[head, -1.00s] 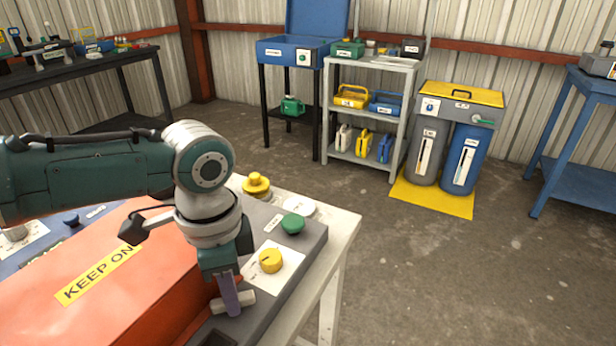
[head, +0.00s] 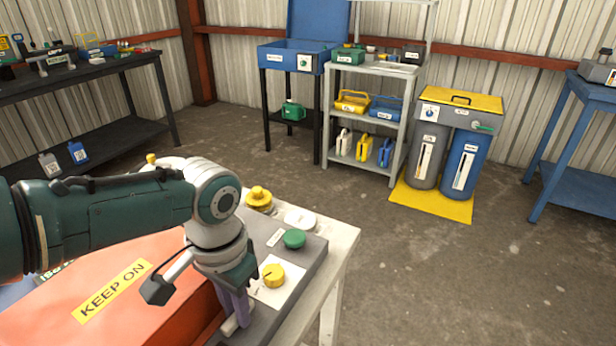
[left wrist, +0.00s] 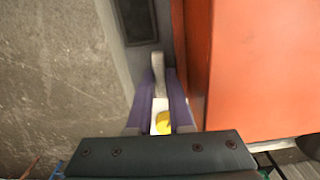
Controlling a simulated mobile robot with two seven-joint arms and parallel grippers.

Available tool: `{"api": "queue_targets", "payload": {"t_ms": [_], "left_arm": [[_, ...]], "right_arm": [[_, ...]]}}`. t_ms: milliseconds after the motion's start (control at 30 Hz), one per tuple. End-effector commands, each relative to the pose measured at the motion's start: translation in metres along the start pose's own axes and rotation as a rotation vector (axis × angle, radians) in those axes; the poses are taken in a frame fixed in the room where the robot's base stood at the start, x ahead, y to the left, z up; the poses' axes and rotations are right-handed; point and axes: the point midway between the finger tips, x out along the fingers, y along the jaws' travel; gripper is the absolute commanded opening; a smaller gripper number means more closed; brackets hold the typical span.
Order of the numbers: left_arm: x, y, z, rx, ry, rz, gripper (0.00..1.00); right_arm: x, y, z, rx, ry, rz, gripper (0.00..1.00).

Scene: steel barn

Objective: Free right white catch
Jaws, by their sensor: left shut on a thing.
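The white catch (head: 229,327) sits on the grey casing beside the right side of the orange cover (head: 150,285) marked KEEP ON. My left gripper (head: 236,308) points down and is shut on the catch, its purple fingers on either side of it. In the left wrist view the catch (left wrist: 158,68) sticks out beyond the fingers, lengthwise along the orange cover's edge. The gripper partly hides the catch in the head view. My right gripper is not in view.
A yellow knob (head: 273,275) and a green button (head: 294,239) stand close to the gripper on the grey casing. A yellow knob (head: 258,196) is behind them. The pale table (head: 343,250) ends just right of the casing. The floor further right is clear.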

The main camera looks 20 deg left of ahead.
Motion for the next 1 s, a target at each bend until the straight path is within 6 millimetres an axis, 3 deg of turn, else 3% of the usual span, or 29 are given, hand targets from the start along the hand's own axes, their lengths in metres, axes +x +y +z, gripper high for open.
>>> {"api": "queue_targets", "payload": {"t_ms": [500,533,767,1000], "left_arm": [[-0.0009,0.0007,-0.0010,-0.020,0.002,0.002,0.00],[-0.0009,0.0007,-0.0010,-0.020,0.002,0.002,0.20],[-0.0005,0.0003,-0.0006,-0.019,0.001,0.001,0.46],[-0.0004,0.0001,-0.0003,-0.019,0.001,0.000,0.49]], "right_arm": [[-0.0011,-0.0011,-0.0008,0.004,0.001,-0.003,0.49],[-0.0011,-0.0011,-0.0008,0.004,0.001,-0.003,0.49],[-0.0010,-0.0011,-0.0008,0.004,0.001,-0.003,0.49],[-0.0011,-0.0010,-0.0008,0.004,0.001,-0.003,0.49]]}}
